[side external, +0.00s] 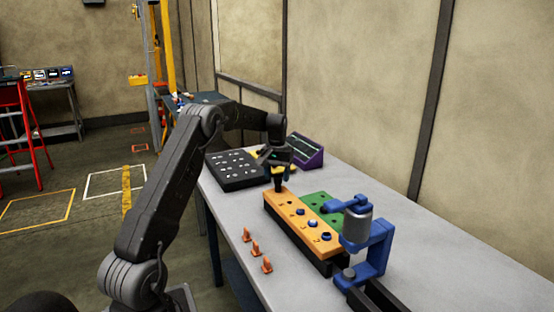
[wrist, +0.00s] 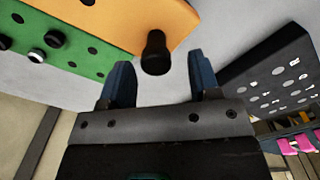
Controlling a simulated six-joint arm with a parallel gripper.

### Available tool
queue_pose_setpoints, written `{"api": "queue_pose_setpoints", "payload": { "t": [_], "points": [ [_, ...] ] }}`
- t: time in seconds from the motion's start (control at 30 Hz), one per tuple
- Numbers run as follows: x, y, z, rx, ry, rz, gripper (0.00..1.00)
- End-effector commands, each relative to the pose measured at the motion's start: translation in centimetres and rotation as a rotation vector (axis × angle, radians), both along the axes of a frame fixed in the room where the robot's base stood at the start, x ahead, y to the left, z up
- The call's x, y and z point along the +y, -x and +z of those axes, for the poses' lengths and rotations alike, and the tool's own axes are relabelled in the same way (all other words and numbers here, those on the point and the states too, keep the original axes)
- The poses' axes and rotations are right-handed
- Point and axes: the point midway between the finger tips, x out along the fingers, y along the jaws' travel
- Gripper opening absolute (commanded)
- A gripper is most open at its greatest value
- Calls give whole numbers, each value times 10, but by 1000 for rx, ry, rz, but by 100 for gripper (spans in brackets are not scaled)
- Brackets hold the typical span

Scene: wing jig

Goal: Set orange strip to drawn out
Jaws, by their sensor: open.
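The orange strip (side external: 301,222) lies in a dark block on the bench, beside a green strip (side external: 316,200). Dark round pieces sit along the orange strip in the side view. In the wrist view, the orange strip (wrist: 125,18) carries an upright black knob (wrist: 154,55) near its end. My gripper (side external: 278,172) is over that far end of the strip. In the wrist view, my gripper (wrist: 160,70) is open, with its blue fingers on either side of the knob's line. The knob appears between or just beyond the fingertips; I cannot tell whether they touch it.
A blue clamp (side external: 376,246) with a grey cylinder stands at the near end of the strips. A black panel (side external: 235,171) and a purple box (side external: 306,151) are behind my gripper. The bench's right side is clear.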

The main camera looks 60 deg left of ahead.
Motion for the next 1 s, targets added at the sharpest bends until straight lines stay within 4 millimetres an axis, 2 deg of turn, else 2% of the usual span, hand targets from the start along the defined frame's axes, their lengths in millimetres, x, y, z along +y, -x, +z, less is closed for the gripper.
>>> {"api": "queue_pose_setpoints", "payload": {
  "t": [0.5,0.7,1.0],
  "points": [
    [1,0,106,-4,-4,1,57],
    [1,0,126,-1,-3,1,57],
    [0,1,130,0,-1,1,57]
  ]
}}
